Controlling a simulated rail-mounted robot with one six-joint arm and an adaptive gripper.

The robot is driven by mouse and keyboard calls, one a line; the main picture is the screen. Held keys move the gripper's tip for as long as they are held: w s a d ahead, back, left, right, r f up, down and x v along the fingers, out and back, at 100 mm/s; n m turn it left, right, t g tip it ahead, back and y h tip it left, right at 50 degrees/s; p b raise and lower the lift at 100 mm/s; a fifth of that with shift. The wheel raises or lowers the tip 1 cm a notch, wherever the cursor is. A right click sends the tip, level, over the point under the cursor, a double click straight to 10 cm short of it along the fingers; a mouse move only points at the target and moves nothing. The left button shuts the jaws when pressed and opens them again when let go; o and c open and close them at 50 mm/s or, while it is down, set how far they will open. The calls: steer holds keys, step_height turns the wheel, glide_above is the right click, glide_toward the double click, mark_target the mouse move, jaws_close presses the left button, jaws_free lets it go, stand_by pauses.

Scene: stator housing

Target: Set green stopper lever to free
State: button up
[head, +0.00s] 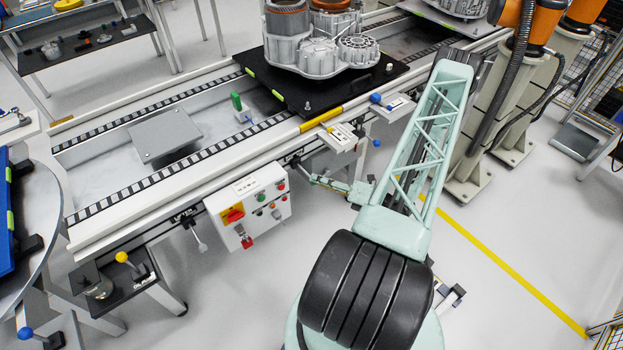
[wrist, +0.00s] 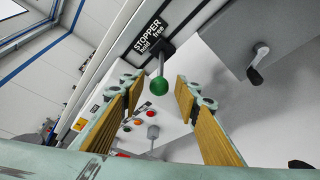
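The green stopper lever (wrist: 159,86) shows in the wrist view as a green ball on a short dark stem. It hangs from a black mount on the rail side, beside a label (wrist: 148,36) reading "STOPPER hold free". I cannot tell surely which word it points to. My gripper (wrist: 157,97) is open, its tan-padded fingers on either side of the ball with gaps to both. In the head view my gripper (head: 298,168) is at the conveyor's front side, right of the control box; the lever's ball is not clearly seen there.
The control box (head: 248,207) with buttons and a red-yellow switch hangs on the conveyor front (head: 150,212). Blue-knobbed levers (head: 375,98) stick out nearby.

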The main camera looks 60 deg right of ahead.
mark_target(307, 173)
steer(key=shift+x, duration=2.2)
steer(key=shift+c, duration=0.9)
jaws_close()
